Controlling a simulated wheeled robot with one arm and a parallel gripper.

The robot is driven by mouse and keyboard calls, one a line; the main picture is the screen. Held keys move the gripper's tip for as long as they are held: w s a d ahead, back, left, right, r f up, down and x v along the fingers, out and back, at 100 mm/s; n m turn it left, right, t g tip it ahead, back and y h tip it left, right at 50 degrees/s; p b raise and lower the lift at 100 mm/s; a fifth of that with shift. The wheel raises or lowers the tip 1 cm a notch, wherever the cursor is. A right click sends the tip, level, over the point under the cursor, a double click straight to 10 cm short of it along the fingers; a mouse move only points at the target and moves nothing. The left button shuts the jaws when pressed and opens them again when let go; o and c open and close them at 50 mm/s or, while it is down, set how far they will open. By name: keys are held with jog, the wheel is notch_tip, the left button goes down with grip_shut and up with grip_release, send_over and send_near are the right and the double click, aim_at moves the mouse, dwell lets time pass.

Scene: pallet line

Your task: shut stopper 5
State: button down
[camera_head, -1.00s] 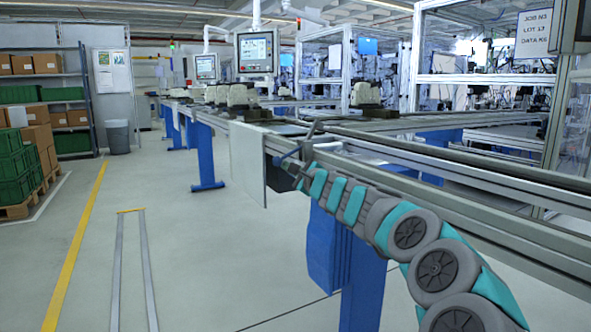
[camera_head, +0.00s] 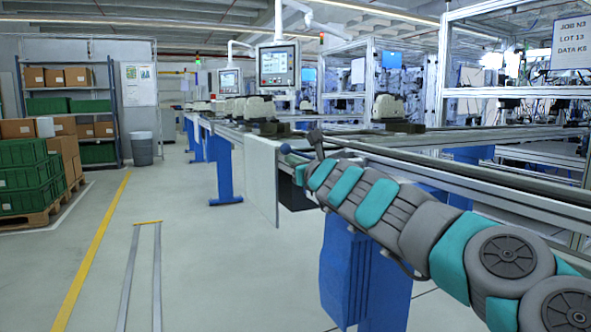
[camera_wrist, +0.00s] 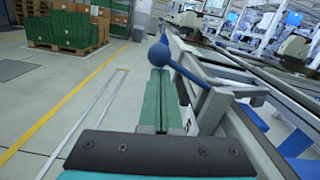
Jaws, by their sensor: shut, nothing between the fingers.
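The stopper has a blue ball knob (camera_wrist: 158,54) on a dark blue lever (camera_wrist: 185,72) that slants up and away from a grey bracket on the line's edge. In the head view the knob (camera_head: 285,148) is small, beside the rail end. My gripper (camera_wrist: 159,72) is shut and empty, its green fingers side by side. In the wrist view its tips are just below the knob in the picture; whether they touch it I cannot tell. In the head view my gripper (camera_head: 293,159) is close to the knob and partly hidden by my arm. The stopper's number is not clearly readable.
The conveyor line (camera_head: 400,160) runs along the right, on blue legs (camera_head: 222,170). A white panel (camera_head: 262,178) hangs from its side. Green crates (camera_head: 25,180) on a pallet and a shelf stand at the left. The floor between is clear.

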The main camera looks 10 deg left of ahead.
jog(key=shift+d+r+m+p, duration=0.2)
jog(key=shift+r+m+p, duration=0.4)
jog(key=shift+r+m, duration=0.5)
jog(key=shift+w+f, duration=0.1)
